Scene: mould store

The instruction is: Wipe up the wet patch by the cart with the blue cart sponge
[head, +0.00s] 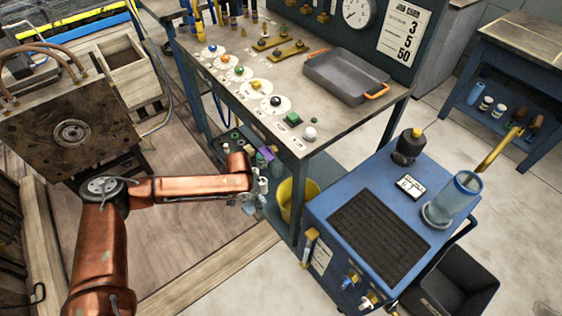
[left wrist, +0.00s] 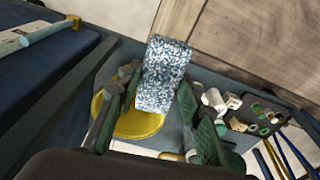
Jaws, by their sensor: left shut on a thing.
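The speckled blue-and-white sponge (left wrist: 163,75) is between the two fingers of my left gripper (left wrist: 160,88) in the left wrist view, and the gripper is shut on it. In the head view my left gripper (head: 251,196) hangs beside the front edge of the workbench, left of the yellow bucket; I cannot make out the sponge clearly there. The blue cart (head: 325,207) stands to the right, with a black grate on top. I cannot make out a wet patch in either view. My right gripper is not in view.
The yellow bucket (head: 297,200) sits on the bench's low shelf and shows behind the fingers in the left wrist view (left wrist: 140,122). The workbench (head: 265,57) carries a grey tray (head: 345,76). A black bin (head: 462,283) stands right of the cart. Floor is clear in front of the bench.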

